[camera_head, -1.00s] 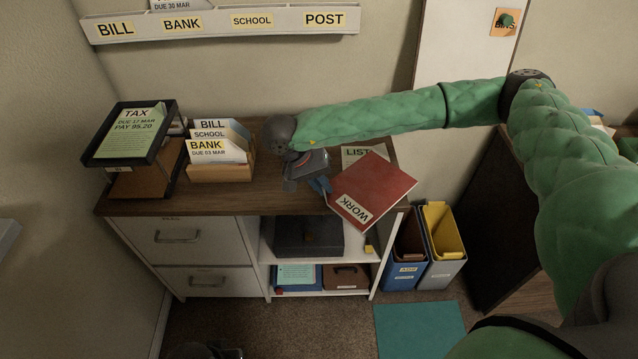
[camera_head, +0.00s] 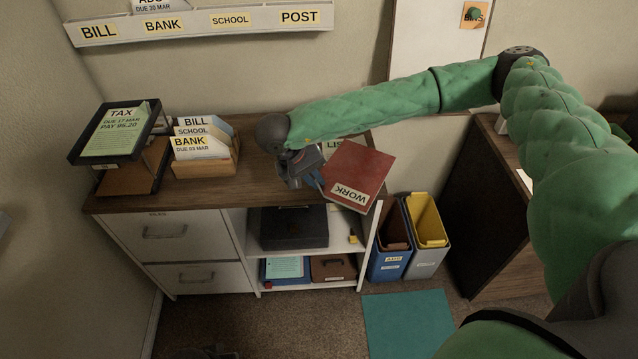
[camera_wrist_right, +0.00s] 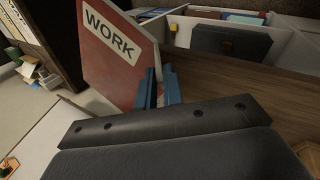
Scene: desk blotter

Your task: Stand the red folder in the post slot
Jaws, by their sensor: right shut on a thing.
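The red folder (camera_head: 356,172), with a white WORK label, is held at its left edge by my right gripper (camera_head: 317,181). The folder is tilted, above the right end of the cabinet top. In the right wrist view the red folder (camera_wrist_right: 110,50) stands up from between the blue fingertips (camera_wrist_right: 158,90). The post slot is the right end of the white wall rack, under the POST label (camera_head: 299,17); it is apart from the folder, higher on the wall. My left gripper is not in view.
The cabinet top (camera_head: 255,180) carries a black tray (camera_head: 75,155) with a TAX paper and a wooden letter holder (camera_head: 205,168) with BILL, SCHOOL and BANK papers. A paper marked LIST (camera_head: 334,145) lies partly behind the folder. Blue (camera_head: 388,265) and grey (camera_head: 425,262) bins stand right of the cabinet.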

